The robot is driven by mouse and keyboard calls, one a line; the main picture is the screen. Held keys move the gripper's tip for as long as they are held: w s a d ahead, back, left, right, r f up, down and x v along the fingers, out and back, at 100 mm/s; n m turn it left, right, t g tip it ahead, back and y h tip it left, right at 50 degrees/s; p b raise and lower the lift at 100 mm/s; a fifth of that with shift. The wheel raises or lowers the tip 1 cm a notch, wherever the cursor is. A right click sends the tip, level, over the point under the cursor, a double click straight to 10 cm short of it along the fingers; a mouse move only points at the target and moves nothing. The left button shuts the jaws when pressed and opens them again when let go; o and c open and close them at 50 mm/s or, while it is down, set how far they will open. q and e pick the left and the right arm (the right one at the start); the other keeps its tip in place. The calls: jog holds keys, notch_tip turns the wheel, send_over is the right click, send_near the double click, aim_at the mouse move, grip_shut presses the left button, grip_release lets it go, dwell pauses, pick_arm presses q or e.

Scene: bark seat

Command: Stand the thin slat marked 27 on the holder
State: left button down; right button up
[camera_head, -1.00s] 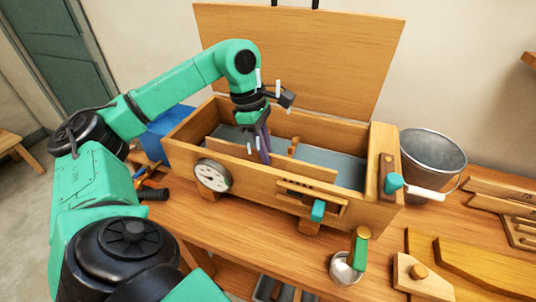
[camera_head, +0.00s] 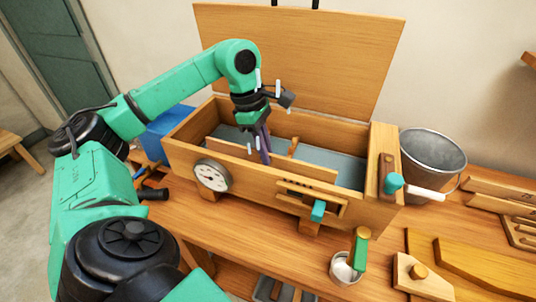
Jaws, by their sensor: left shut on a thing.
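My left gripper (camera_head: 260,148) reaches down into a long open wooden box, with its fingers shut at a thin wooden slat (camera_head: 300,169). The slat stands on edge lengthwise inside the box, near the front wall. No number can be read on it, and its lower part is hidden by that wall. A stepped wooden rack (camera_head: 522,232) at the right edge may be the holder, but I cannot tell for sure. My right gripper is not in view.
The box (camera_head: 180,147) has a raised lid (camera_head: 310,50), a dial (camera_head: 212,176) and green-handled latches. A metal bucket (camera_head: 432,160) stands to its right. A metal cup (camera_head: 345,268) and wooden boards (camera_head: 490,262) lie on the bench's front right. A blue object (camera_head: 165,130) sits at left.

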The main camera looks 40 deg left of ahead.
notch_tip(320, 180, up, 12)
jog(key=p, duration=1.1)
jog(key=shift+p, duration=0.4)
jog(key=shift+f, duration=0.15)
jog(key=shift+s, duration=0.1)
